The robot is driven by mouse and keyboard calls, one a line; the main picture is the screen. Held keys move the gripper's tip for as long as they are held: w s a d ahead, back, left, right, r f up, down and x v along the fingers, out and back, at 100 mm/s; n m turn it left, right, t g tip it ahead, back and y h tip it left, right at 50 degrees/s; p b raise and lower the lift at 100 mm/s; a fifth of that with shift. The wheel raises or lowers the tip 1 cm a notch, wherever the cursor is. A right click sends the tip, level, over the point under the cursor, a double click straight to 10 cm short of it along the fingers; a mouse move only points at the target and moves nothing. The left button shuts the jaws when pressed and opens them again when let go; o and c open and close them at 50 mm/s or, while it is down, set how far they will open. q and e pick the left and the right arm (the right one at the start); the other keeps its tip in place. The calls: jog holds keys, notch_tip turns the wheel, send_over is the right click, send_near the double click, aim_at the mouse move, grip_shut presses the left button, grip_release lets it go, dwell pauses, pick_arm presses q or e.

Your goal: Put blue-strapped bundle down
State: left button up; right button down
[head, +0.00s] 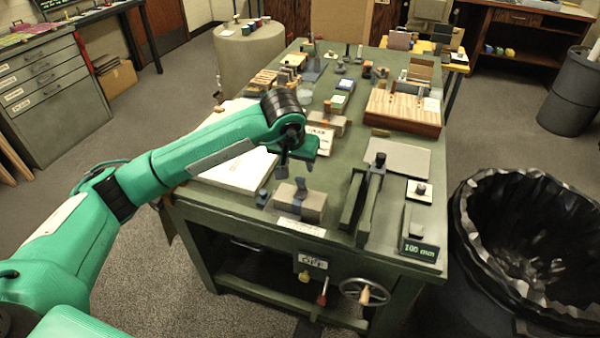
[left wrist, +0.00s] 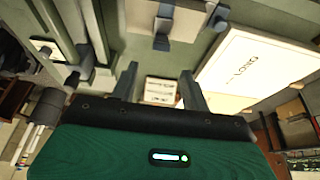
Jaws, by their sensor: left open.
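The blue-strapped bundle looks to be the grey-brown block (head: 313,207) with a blue-grey strap over it, resting on the green table near its front edge. It also shows at the top of the left wrist view (left wrist: 188,22), cut by the frame edge. My left gripper (head: 297,163) is open over the table, just behind and above the bundle. In the left wrist view its two fingers (left wrist: 158,84) are spread with nothing held between them. A white-labelled box (left wrist: 161,91) shows beyond the fingers. My right gripper is not in view.
A white board (head: 236,171) lies left of the bundle. A dark clamp-like fixture (head: 368,200) and a block marked 100 mm (head: 417,240) stand to the right. A striped wooden block (head: 402,112) sits farther back. A lined black bin (head: 470,280) stands beside the table.

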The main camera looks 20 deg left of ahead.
pick_arm(q)
jog(key=shift+v, duration=2.35)
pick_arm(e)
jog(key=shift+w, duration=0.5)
pick_arm(q)
jog(key=shift+f, duration=0.15)
